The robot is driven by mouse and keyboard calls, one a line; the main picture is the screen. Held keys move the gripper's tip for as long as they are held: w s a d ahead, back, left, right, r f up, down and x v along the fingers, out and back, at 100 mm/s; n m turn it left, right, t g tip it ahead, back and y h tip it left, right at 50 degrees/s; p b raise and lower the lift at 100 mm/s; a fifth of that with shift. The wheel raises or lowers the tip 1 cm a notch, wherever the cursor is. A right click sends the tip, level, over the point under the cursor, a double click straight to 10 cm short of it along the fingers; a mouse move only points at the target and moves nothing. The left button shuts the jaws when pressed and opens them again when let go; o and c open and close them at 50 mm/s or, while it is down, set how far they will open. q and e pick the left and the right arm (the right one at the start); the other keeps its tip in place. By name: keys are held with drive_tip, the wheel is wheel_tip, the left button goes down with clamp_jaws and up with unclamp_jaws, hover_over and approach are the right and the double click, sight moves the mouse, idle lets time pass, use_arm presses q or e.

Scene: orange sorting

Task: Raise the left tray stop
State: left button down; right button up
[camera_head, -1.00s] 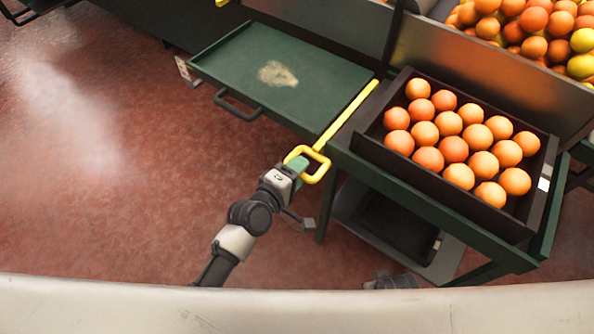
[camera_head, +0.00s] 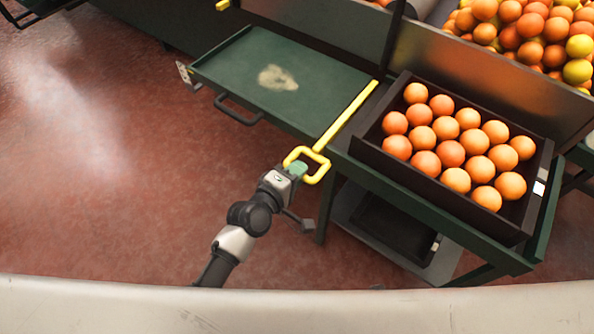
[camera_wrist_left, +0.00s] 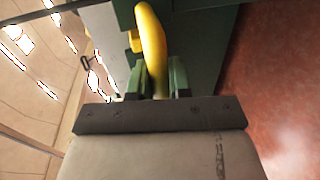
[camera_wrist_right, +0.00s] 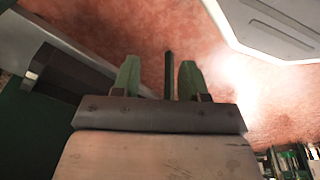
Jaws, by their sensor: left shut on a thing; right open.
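The yellow tray stop is a bar (camera_head: 346,116) with a square loop handle (camera_head: 319,172) at its near end. It lies along the right edge of the green tray (camera_head: 225,69), between the tray and the black crate. My left gripper (camera_head: 297,168) is shut on the left side of the loop handle. In the left wrist view the yellow handle (camera_wrist_left: 152,45) stands between the two green fingers (camera_wrist_left: 158,80). My right gripper (camera_wrist_right: 156,78) is open in the right wrist view, with a thin dark bar visible between its fingers; it is not in the head view.
A black crate (camera_head: 372,158) full of oranges stands on the green table right of the stop. A lower shelf (camera_head: 348,205) holds a dark tray. More oranges (camera_head: 505,30) lie in a bin at the back. Open red floor (camera_head: 100,190) is at left.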

use_arm(q)
wheel_tip(320, 180, up, 4)
drive_tip(key=p, duration=0.2)
drive_tip(key=shift+f+p, duration=0.2)
drive_tip(key=shift+p, duration=0.2)
drive_tip(key=shift+w+r, duration=0.1)
drive_tip(key=shift+r, duration=0.05)
use_arm(e)
drive_tip(key=s+d+f, duration=0.1)
drive_tip(key=s+f, duration=0.5)
drive_tip(key=s, duration=0.2)
drive_tip(key=shift+s+d+f+g, duration=0.25)
drive_tip(key=shift+s+f+g, duration=0.15)
use_arm(q)
drive_tip(key=c, duration=1.2)
unclamp_jaws()
drive_tip(key=shift+c, duration=0.2)
drive_tip(key=shift+o, duration=0.8)
drive_tip(key=shift+s+a, duration=0.2)
drive_tip(key=shift+s, duration=0.15)
drive_tip(key=p+v, duration=0.1)
drive_tip(key=v, duration=0.9)
use_arm(e)
drive_tip(key=s, duration=0.2)
drive_tip(key=s+f, duration=0.1)
drive_tip(key=shift+s+d, duration=0.2)
drive_tip(key=shift+d, duration=0.1)
